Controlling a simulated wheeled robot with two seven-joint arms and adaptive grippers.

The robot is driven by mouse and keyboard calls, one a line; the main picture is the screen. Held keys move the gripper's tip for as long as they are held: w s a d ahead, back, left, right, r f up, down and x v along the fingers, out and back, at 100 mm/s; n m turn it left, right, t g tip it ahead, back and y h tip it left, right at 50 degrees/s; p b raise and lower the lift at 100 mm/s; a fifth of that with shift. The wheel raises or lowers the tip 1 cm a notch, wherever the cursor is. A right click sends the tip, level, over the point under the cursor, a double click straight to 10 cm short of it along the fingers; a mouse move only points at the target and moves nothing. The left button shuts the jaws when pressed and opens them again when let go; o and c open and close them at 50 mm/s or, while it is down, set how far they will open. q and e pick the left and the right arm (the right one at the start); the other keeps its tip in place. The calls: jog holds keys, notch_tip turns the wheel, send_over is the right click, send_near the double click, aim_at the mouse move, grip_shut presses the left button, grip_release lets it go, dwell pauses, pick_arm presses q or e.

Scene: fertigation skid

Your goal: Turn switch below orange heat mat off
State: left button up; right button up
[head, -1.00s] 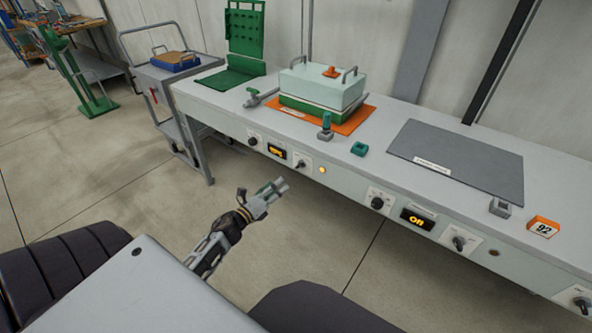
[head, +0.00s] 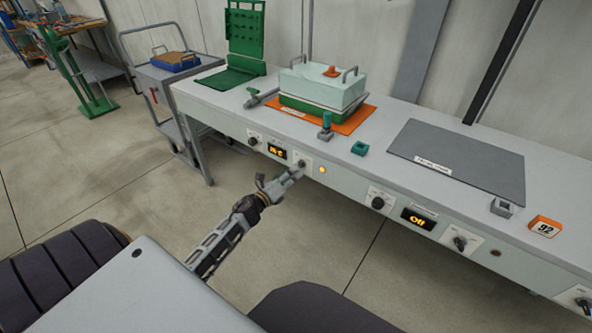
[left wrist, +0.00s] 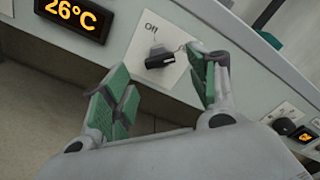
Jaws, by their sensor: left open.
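The orange heat mat (head: 354,119) lies on the bench under a green tray with a pale lidded box. Below it on the bench's front panel is a black rotary switch (head: 302,163) on a white plate. In the left wrist view the switch (left wrist: 158,58) sits beneath the printed word "Off"; its knob lies roughly sideways. My left gripper (head: 296,176) is open and empty, just in front of the switch. Its green-padded fingers (left wrist: 160,88) straddle the knob in the picture, with no clear contact. My right gripper is not in view.
An amber lamp (head: 322,170) glows right of the switch. A display (left wrist: 72,15) reading 26°C is on its left. More knobs (head: 377,203) and another display (head: 418,218) reading "Off" are further right. A grey mat (head: 458,165) lies on the bench. Floor before the panel is clear.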

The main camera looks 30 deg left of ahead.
aim_at(300, 165)
pick_arm(q)
jog(key=w, duration=0.4)
jog(key=shift+d, duration=0.15)
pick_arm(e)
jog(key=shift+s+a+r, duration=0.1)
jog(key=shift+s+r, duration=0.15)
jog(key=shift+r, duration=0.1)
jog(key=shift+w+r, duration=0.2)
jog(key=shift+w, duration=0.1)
pick_arm(q)
jog(key=shift+c, duration=0.6)
jog(key=c, duration=0.9)
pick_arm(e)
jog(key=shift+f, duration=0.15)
